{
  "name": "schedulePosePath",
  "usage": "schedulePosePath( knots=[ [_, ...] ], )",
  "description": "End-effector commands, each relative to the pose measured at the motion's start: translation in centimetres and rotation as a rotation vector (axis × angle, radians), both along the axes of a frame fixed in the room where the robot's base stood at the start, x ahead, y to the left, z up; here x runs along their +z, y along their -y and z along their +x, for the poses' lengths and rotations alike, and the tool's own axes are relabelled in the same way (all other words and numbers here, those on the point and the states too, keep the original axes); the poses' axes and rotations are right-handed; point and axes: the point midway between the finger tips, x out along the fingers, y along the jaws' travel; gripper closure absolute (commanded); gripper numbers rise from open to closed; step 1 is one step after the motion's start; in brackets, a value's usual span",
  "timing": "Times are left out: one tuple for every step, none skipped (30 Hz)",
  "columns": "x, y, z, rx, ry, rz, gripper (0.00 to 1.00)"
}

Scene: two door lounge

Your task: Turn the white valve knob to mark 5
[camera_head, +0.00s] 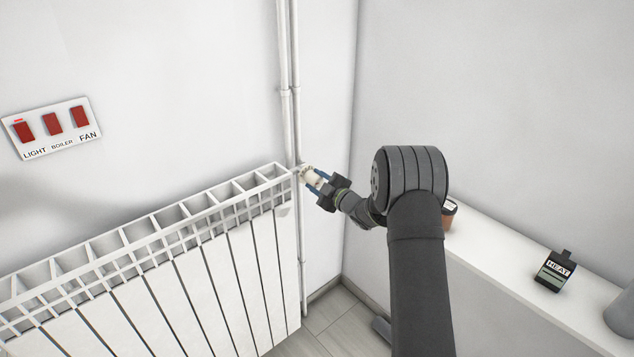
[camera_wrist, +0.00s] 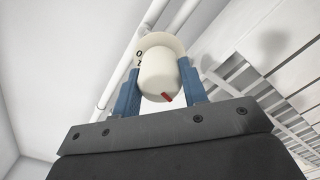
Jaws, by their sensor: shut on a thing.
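The white valve knob (camera_wrist: 158,76) sits at the top corner of the white radiator, where the head view also shows it (camera_head: 313,178). My gripper (camera_wrist: 160,92) is shut on it, with one blue finger on each side. A red pointer line marks the knob's near rim in the wrist view. Behind the knob is a cream collar (camera_wrist: 158,42) with dark marks; a 0 and what looks like a 2 show at its left. The other marks are hidden, so I cannot tell which mark the red line meets.
The radiator (camera_head: 190,250) fills the lower left. White pipes (camera_head: 290,90) run up the wall by the knob. A switch panel (camera_head: 52,128) with red switches is at left. A white ledge (camera_head: 500,275) at right holds a black HEAT device (camera_head: 555,271) and a brown pot (camera_head: 449,214).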

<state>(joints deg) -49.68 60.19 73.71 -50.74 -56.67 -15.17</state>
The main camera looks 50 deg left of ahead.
Motion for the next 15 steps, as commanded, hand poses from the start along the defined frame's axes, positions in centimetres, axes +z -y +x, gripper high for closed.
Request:
schedulePosePath(
  knots=[
    [0.0,0.02,-0.01,0.001,0.012,0.001,0.83],
    [0.0,0.01,-0.01,0.001,0.02,0.001,0.83],
    [0.0,0.02,-0.01,0.001,0.029,0.001,0.83],
    [0.0,0.02,-0.01,0.001,0.034,0.001,0.83],
    [0.0,0.02,-0.01,0.001,0.037,0.001,0.83],
    [0.0,0.02,-0.01,0.001,0.042,0.001,0.83],
    [0.0,0.02,-0.01,0.001,0.044,0.001,0.83],
    [0.0,0.02,-0.01,0.001,0.046,0.001,0.83],
    [-0.01,0.02,-0.02,0.001,0.048,0.001,0.83],
    [-0.01,0.02,-0.02,0.001,0.049,0.001,0.83],
    [-0.01,0.02,-0.02,0.001,0.05,0.001,0.83],
    [-0.01,0.02,-0.02,0.0,0.05,0.0,0.83],
    [-0.01,0.02,-0.02,0.0,0.05,0.0,0.83],
    [-0.02,0.02,-0.01,0.0,0.05,0.0,0.83],
    [-0.02,0.02,-0.01,0.0,0.05,0.0,0.83]
  ],
)
